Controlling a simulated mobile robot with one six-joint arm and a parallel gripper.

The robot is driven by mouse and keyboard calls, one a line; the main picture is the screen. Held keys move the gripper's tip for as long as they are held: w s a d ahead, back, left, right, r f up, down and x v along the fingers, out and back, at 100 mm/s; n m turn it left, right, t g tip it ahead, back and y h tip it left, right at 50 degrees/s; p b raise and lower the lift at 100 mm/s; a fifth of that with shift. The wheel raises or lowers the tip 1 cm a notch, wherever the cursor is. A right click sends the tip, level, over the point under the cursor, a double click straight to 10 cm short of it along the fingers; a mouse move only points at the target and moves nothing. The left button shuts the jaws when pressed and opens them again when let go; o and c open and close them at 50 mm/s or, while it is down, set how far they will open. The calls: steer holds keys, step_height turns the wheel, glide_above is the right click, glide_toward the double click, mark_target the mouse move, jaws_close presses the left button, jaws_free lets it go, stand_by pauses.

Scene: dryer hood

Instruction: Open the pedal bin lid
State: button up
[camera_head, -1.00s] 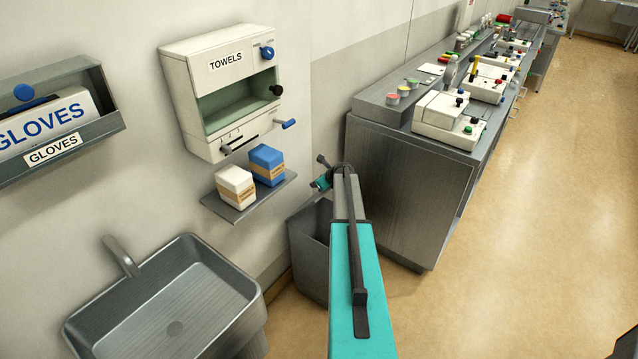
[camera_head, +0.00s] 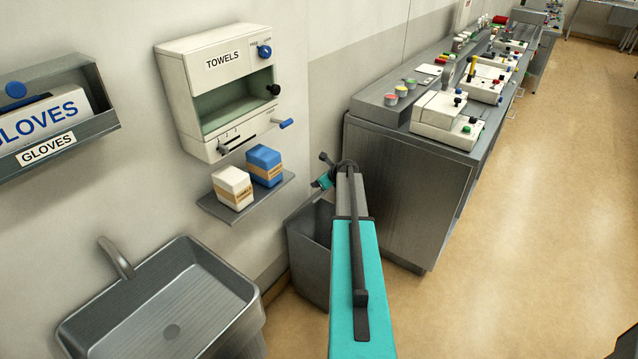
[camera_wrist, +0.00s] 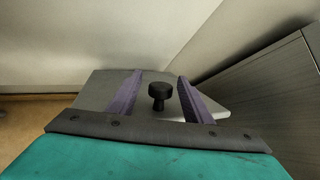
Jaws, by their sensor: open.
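The grey pedal bin (camera_head: 308,264) stands on the floor between the sink and the steel cabinet, partly hidden behind my arm in the head view. In the wrist view a flat grey lid (camera_wrist: 100,90) shows with a black round knob (camera_wrist: 160,92) standing up from it. My gripper (camera_wrist: 160,76) is open, with its two purple fingers on either side of the knob and a gap to it on each side. I cannot tell whether the fingers are low enough to be level with the knob. The head view does not show the fingers clearly.
A steel sink (camera_head: 170,310) is left of the bin. A shelf (camera_head: 215,207) with two small boxes and a towel dispenser (camera_head: 205,65) are on the wall above. The steel cabinet (camera_head: 405,190) stands close on the right. The floor (camera_head: 530,230) further right is clear.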

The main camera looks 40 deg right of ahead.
steer(key=b+v, duration=0.2)
steer(key=v, duration=0.7)
steer(key=shift+s+r, duration=0.15)
steer(key=shift+s, duration=0.2)
steer(key=shift+a, duration=0.1)
steer(key=c, duration=0.5)
steer(key=shift+a, duration=0.2)
steer(key=c, duration=0.4)
steer(key=a+n+y, duration=0.1)
steer(key=a, duration=0.1)
steer(key=a+f+n+y+b, duration=0.1)
steer(key=a, duration=0.1)
steer(key=shift+s+y, duration=0.1)
steer(key=shift+y, duration=0.3)
jaws_close()
steer(key=s+d+f+t+y+b, duration=0.1)
steer(key=s+d+f+b, duration=0.3)
steer(key=s+d+b, duration=0.3)
steer(key=shift+s+m+b, duration=0.3)
steer(key=shift+s+b, duration=1.1)
steer(key=shift+s, duration=0.85)
steer(key=shift+d+f, duration=0.1)
steer(key=shift+d, duration=0.05)
